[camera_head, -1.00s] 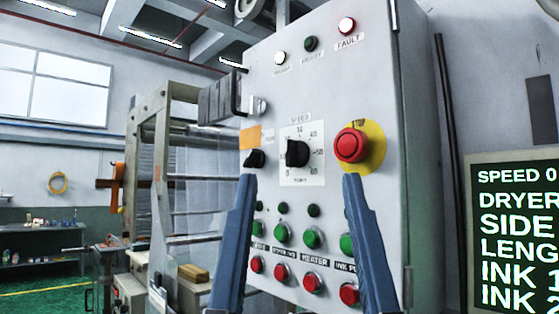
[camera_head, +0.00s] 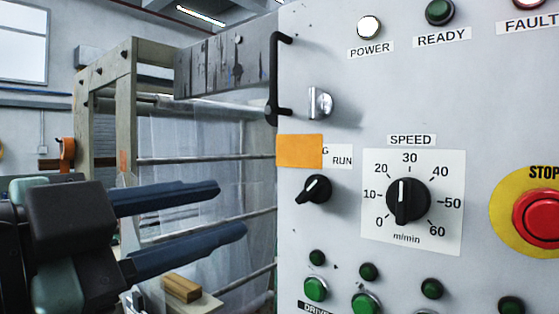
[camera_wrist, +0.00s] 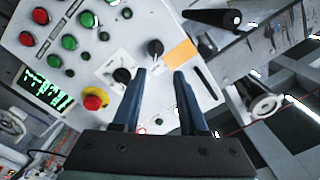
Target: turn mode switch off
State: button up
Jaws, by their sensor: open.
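The mode switch (camera_head: 314,189) is a small black knob on the grey panel (camera_head: 340,235), under an orange note (camera_head: 299,151). Its handle lies on a slant from lower left to upper right. The note covers part of the label, leaving "RUN" readable. The switch also shows in the wrist view (camera_wrist: 155,47), beyond the fingertips. My gripper (camera_head: 232,210) is open and empty, left of the switch in the head view, its blue fingers pointing right. In the wrist view my gripper (camera_wrist: 160,72) faces the panel, apart from the switch.
Right of the switch is the black speed knob (camera_head: 408,201), then the red stop button (camera_head: 540,217) on yellow. A key-like metal lock (camera_head: 319,103) and a black handle (camera_head: 277,80) are above left. Green buttons (camera_head: 316,289) lie below. Rollers stand behind at left.

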aim_at(307, 191)
jog(key=shift+m, duration=0.3)
jog(key=p+x, duration=0.1)
jog(key=x, duration=0.2)
jog(key=p+x, duration=0.2)
jog(key=x, duration=0.2)
jog(key=d+p+x, duration=0.1)
jog(key=p+x, duration=0.1)
jog(key=x, duration=0.2)
jog(key=shift+s+r, duration=0.15)
jog(key=shift+s, duration=0.15)
jog(key=shift+w+d+p, duration=0.4)
jog(key=shift+w, duration=0.3)
jog(key=shift+f, duration=0.2)
grip_shut()
